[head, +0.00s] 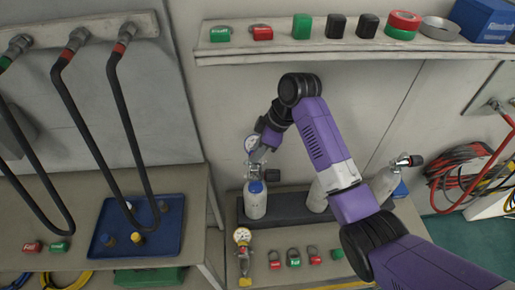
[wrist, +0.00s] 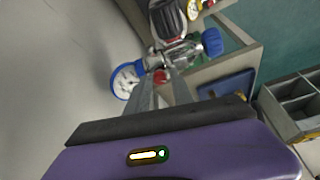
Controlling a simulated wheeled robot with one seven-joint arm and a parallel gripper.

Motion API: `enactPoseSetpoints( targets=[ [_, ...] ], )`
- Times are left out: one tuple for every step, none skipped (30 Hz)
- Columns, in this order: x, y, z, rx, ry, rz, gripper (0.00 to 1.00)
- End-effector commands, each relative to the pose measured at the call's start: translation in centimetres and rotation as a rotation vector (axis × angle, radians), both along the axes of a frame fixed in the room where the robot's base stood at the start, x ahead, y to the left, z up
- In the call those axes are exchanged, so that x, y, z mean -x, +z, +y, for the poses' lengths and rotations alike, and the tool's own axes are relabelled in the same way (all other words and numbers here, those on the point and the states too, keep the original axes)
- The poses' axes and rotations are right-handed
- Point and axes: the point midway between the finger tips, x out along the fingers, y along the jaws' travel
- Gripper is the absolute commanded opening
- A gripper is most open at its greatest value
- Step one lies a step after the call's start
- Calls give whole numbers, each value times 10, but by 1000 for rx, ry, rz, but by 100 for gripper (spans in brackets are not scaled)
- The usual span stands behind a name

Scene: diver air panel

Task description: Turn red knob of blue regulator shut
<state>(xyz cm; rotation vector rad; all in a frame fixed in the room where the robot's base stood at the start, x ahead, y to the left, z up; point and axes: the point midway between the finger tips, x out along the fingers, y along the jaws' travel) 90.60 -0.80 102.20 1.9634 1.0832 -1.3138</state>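The blue regulator shows in the wrist view by its blue-rimmed gauge (wrist: 127,80), its metal body (wrist: 178,52) and a blue knob (wrist: 212,42) on the right. Its small red knob (wrist: 160,76) sits between the fingertips of my gripper (wrist: 160,82), partly covered by them. I cannot tell if both fingers touch it. In the head view the blue-rimmed gauge (head: 251,144) stands above a grey cylinder (head: 256,205). My gripper (head: 262,155) reaches down to the regulator there, and the red knob is hidden.
Two other cylinders stand in the dark rack to the right, one (head: 385,184) with a black-knobbed valve. A yellow regulator (head: 242,240) lies on the bench in front. Hoses (head: 125,110) hang at the left over a blue tray (head: 110,240). A shelf (head: 350,55) runs above.

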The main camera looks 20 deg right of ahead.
Motion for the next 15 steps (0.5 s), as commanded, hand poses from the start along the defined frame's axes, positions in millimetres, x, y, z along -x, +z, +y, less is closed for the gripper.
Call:
enactPoseSetpoints(
  targets=[
    [0, -1, 1, 0, 1, 0, 28],
    [0, -1, 1, 0, 1, 0, 28],
    [-1, -2, 1, 1, 1, -1, 28],
    [-1, -2, 1, 1, 1, -1, 28],
    [-1, -2, 1, 0, 1, -2, 28],
    [-1, -2, 1, 0, 1, -2, 28],
    [0, -2, 1, 0, 1, -2, 28],
    [0, -2, 1, 0, 1, -2, 28],
    [0, -2, 1, 0, 1, -2, 24],
    [0, -2, 1, 0, 1, -2, 18],
    [0, -2, 1, 0, 1, -2, 12],
    [0, -2, 1, 0, 1, -2, 4],
    [0, -2, 1, 0, 1, -2, 0],
    [0, -2, 1, 0, 1, -2, 0],
    [0, -2, 1, -1, 1, -1, 0]
  ],
)
